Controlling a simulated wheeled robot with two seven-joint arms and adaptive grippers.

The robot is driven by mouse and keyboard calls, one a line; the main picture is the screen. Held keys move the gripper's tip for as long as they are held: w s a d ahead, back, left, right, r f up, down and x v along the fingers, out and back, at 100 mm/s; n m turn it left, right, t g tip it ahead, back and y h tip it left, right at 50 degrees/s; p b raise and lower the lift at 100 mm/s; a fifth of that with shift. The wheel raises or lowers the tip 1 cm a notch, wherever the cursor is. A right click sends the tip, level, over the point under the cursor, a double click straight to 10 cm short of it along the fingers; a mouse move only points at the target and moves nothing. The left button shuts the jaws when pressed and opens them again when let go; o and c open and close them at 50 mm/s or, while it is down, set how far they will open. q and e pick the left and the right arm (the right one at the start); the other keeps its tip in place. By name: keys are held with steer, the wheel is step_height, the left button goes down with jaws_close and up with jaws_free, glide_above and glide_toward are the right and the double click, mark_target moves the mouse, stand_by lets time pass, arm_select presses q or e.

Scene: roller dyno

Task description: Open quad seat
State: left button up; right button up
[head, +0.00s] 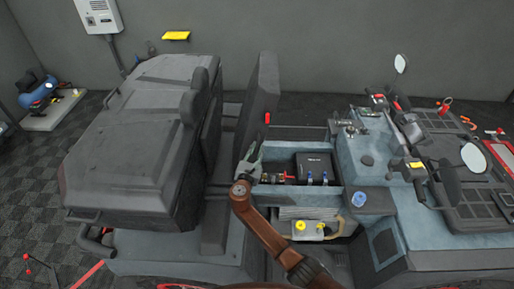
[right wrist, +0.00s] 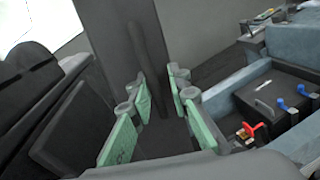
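The quad seat (head: 260,106) stands tilted up, nearly upright, behind the open compartment (head: 338,198) of the blue-grey quad. In the right wrist view the seat is a dark panel (right wrist: 105,40) with a raised ridge, just ahead of the fingers. My right gripper (head: 254,158) is at the seat's lower right side in the head view. In the right wrist view its green-padded fingers (right wrist: 160,92) are spread apart, with no object clearly clamped between them. Whether a finger touches the seat I cannot tell. My left gripper is not in view.
The compartment holds a black battery box (head: 314,166) with blue and red terminals. A large grey rear box (head: 140,115) stands left of the seat. Handlebars (head: 425,170) and mirrors rise at the right. A blue cap (head: 359,200) sits on the body.

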steer(key=shift+f, duration=0.15)
steer(key=v, duration=1.2)
steer(key=shift+r, duration=0.2)
